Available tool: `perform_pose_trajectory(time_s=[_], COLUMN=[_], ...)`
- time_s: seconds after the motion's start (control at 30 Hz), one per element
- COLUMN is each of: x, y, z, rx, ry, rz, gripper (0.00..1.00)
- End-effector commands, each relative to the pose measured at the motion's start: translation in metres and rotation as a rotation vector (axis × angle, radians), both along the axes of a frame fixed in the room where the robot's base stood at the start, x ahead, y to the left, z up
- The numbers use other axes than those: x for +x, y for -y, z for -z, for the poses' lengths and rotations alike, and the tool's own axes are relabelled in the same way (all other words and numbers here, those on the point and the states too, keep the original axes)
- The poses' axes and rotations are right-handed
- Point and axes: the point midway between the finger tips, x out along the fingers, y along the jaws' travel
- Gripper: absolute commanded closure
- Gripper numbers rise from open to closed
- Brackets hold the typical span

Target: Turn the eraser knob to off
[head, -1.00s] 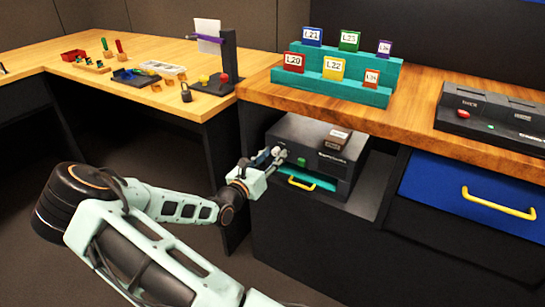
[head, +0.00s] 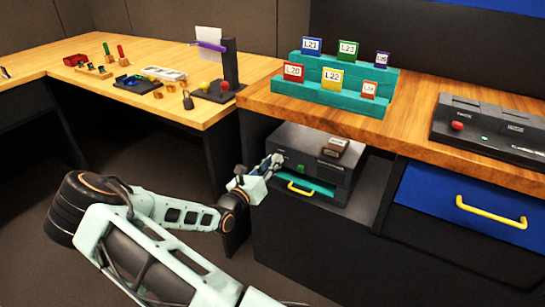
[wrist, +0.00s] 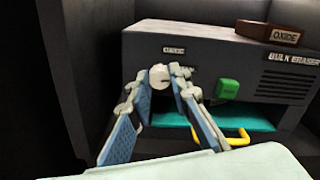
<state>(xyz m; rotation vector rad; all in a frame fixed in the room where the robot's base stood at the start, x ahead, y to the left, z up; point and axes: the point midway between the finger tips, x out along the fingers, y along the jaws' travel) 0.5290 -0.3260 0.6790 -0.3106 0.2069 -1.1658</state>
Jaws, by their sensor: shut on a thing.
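The bulk eraser (head: 295,140) is a dark grey box in the open bay under the wooden counter; it also shows in the wrist view (wrist: 200,60). My gripper (head: 276,160) reaches the left of this face. In the wrist view its fingers (wrist: 162,72) stand on either side of the knob, shut on it. I cannot read any off mark or the knob's pointer; the fingers partly cover the area around it.
A green button (wrist: 229,91) sits right of the knob. Below is a teal tray (wrist: 255,123) with a yellow handle (head: 301,188). A brown "OXIDE" block (head: 336,143) lies on top of the eraser. The bay's dark left wall (wrist: 65,80) is close to my gripper.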

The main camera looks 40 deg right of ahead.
Motion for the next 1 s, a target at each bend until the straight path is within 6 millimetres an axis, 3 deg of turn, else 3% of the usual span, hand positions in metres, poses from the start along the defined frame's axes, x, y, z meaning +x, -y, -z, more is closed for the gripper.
perform_pose_trajectory(time_s=[0.07, 1.0], x=[-0.0008, -0.0013], y=[0.0004, 0.0004], z=[-0.0069, -0.0022], rx=[-0.024, -0.365], ry=[-0.064, -0.887], rz=[0.001, 0.0], gripper=[1.0, 1.0])
